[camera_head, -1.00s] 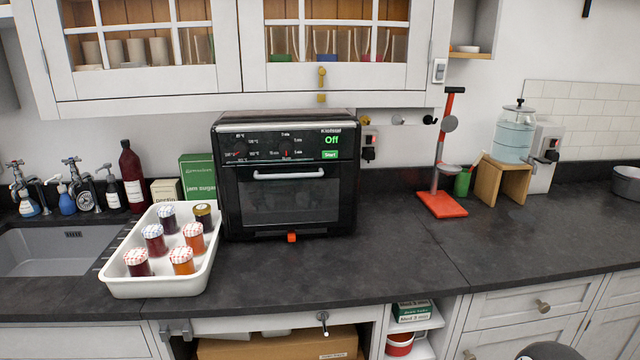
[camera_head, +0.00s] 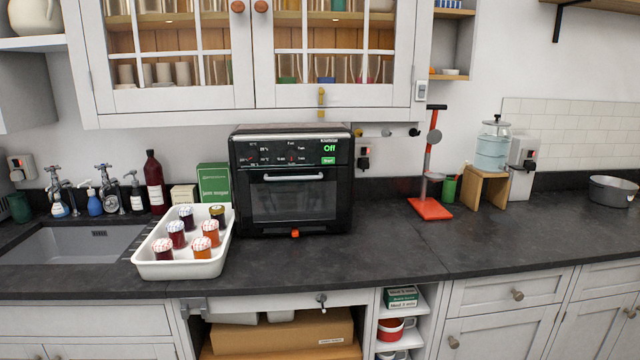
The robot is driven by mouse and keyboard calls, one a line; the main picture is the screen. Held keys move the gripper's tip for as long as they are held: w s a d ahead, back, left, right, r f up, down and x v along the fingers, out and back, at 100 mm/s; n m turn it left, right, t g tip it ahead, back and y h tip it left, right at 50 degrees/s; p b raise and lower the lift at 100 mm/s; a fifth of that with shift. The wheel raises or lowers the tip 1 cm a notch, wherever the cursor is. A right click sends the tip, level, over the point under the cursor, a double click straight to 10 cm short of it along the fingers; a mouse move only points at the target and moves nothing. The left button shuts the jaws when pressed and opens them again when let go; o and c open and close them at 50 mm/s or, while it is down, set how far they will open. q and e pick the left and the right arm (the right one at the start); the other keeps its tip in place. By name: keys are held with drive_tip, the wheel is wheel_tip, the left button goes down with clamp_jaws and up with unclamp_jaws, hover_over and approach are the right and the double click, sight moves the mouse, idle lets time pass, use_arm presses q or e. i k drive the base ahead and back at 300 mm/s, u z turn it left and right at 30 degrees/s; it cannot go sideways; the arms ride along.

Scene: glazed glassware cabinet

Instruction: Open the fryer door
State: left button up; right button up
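The fryer (camera_head: 292,145) is a black oven-like box standing on the dark worktop under the wall cabinet. Its front door (camera_head: 293,203) has a dark window and looks closed. A pale horizontal handle (camera_head: 293,177) runs across the top of the door. The panel above the door shows "Off" in green. A small orange-red piece (camera_head: 295,234) sits at the bottom middle of the fryer's front. Neither of my grippers is in this view.
A white tray (camera_head: 150,268) with several jars stands close to the fryer's left side. A green box (camera_head: 213,183) is behind the tray. A red stand (camera_head: 430,209) is to the right. The worktop (camera_head: 340,260) before the fryer is clear.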

sight(301, 196)
drive_tip(key=u, duration=0.15)
drive_tip(key=i, duration=0.85)
